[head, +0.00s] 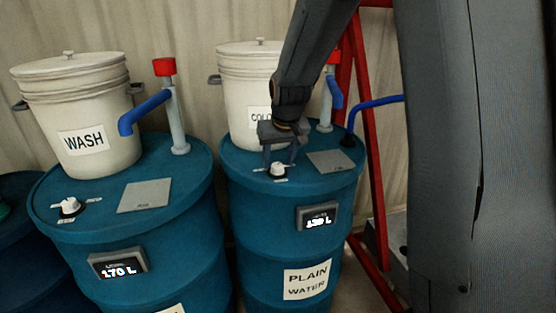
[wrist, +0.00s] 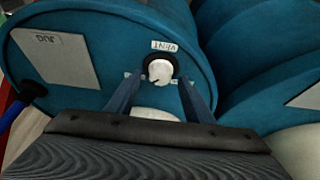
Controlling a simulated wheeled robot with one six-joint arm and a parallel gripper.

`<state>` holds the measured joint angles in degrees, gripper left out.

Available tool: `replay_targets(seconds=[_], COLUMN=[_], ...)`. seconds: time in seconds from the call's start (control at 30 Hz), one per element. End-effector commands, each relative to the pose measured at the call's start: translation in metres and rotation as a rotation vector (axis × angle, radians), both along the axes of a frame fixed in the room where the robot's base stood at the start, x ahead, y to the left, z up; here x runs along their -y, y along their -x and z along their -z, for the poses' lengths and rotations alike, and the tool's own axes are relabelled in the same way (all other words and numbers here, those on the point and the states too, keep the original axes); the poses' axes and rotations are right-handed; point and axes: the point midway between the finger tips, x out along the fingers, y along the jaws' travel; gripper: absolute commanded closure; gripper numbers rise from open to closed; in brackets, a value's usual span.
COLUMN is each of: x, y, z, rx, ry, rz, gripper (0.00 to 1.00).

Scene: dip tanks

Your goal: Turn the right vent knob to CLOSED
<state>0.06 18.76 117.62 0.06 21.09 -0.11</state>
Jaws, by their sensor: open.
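The right vent knob (head: 278,170) is a small white knob on top of the right blue drum (head: 240,215). In the wrist view the knob (wrist: 160,71) is round and white with a dark mark near its lower edge, on a black ring. A VENT label (wrist: 164,46) lies beside it. Small labels at its sides are partly hidden and I cannot read them. My gripper (head: 280,170) is open over the knob. In the wrist view its fingers (wrist: 158,88) stand on either side of the knob, with gaps showing.
The left drum (head: 130,215) has its own white knob (head: 69,206), a WASH bucket (head: 78,115) and a blue pipe (head: 147,112). A second bucket (head: 240,90) stands on the right drum close behind my gripper. A red frame (head: 368,150) rises at the right.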

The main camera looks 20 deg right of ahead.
Motion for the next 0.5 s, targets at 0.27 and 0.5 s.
replay_targets(seconds=[0.27, 0.5], x=[0.0000, -0.0001], y=[-0.0049, -0.0050], z=[0.0125, 0.0128], rx=[0.000, 0.000], ry=[0.000, 0.000], rz=[0.000, 0.000], gripper=[0.52, 0.56])
